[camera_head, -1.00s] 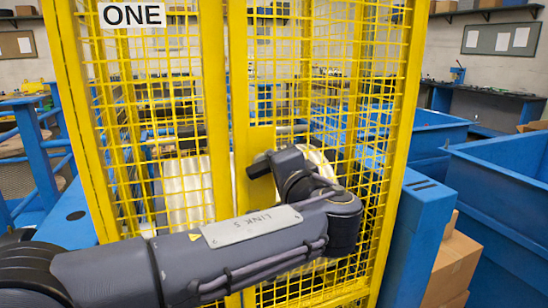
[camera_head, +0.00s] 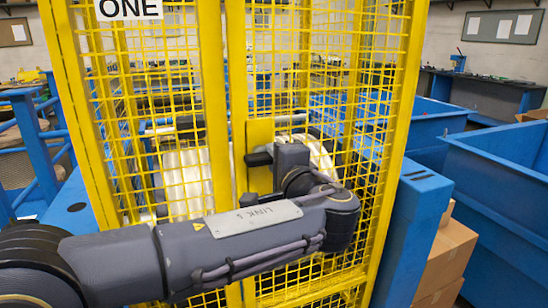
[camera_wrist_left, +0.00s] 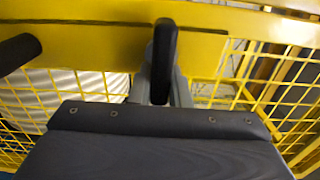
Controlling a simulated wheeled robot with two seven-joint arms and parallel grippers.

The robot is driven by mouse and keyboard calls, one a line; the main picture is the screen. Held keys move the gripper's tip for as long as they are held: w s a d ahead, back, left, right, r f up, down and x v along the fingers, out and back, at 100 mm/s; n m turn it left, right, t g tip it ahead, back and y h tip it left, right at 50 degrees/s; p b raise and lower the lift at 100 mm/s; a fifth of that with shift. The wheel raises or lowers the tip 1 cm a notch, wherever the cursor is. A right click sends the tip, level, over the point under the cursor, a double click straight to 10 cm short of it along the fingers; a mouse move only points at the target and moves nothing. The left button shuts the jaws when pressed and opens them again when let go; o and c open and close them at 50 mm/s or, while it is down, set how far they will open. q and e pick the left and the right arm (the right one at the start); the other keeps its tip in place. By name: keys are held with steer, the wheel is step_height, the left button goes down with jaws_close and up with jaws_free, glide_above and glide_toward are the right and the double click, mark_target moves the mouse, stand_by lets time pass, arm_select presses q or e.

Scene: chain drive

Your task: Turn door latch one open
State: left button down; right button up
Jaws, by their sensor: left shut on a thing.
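My left gripper (camera_head: 276,157) is at the plate and shut on the handle; my wrist hides part of the latch. In the left wrist view the black handle (camera_wrist_left: 163,55) stands between the grey fingers, against the yellow frame. The door looks closed. My right gripper is not in view.
A second black bar (camera_wrist_left: 18,52) juts in at the left of the wrist view. Blue bins (camera_head: 500,170) and cardboard boxes (camera_head: 444,258) stand right of the cage. A blue railing (camera_head: 35,150) is at left. White rolls (camera_head: 185,175) show behind the mesh.

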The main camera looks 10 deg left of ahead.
arm_select(q)
steer(key=c, duration=1.4)
jaws_free()
steer(key=shift+o, duration=0.2)
steer(key=v, duration=0.7)
steer(key=shift+s+d, duration=0.25)
steer(key=shift+s, duration=0.1)
